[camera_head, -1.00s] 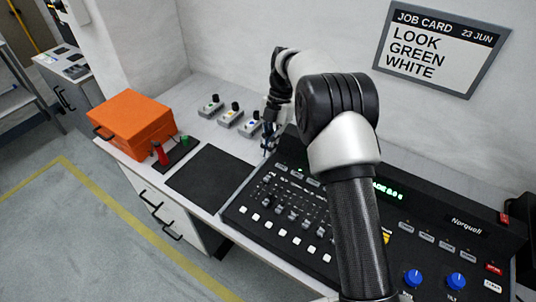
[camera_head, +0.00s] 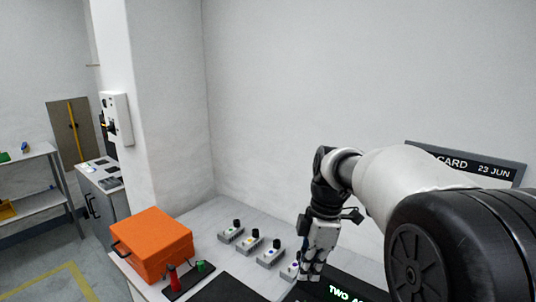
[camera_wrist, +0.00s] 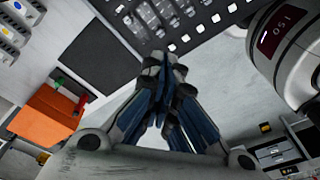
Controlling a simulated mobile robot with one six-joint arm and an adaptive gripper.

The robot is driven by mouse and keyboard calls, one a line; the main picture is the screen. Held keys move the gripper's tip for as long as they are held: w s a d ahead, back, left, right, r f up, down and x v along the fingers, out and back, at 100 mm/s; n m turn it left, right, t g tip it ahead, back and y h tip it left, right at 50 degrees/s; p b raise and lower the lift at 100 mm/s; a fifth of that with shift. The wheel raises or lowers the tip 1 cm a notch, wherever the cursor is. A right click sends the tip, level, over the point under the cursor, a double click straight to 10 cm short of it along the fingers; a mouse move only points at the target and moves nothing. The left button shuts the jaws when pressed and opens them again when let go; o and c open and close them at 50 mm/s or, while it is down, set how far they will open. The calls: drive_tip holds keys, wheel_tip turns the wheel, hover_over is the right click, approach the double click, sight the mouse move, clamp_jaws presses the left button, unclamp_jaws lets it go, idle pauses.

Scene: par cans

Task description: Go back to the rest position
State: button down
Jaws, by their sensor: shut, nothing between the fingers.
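My gripper (camera_head: 309,274) hangs fingers-down above the bench in the head view, at the right end of a row of small grey switch boxes. In the wrist view my gripper (camera_wrist: 162,62) is shut with its fingertips together and nothing between them. The black lighting console (camera_head: 345,290) shows only its upper edge with green lettering at the bottom of the head view. In the wrist view the console (camera_wrist: 190,20) lies beyond the fingertips. My arm covers much of the job card (camera_head: 480,165) on the wall.
An orange case (camera_head: 152,245) stands on the bench at left, beside a black holder with a red and a green item (camera_head: 200,267). Grey switch boxes (camera_head: 250,243) line the back of the bench. A dark mat (camera_wrist: 100,50) lies beside the console.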

drive_tip(key=s+d+m+t, duration=0.2)
drive_tip(key=s+m, duration=0.7)
drive_tip(key=s, duration=0.3)
drive_tip(key=s+d+r+m+t+h, duration=0.1)
drive_tip(key=s+d+m+t, duration=0.1)
drive_tip(key=s+m, duration=0.7)
drive_tip(key=s+t, duration=0.1)
drive_tip(key=s, duration=0.3)
drive_tip(key=shift+s+d+r+h, duration=0.25)
drive_tip(key=shift+d+r+h, duration=0.05)
drive_tip(key=shift+d, duration=0.1)
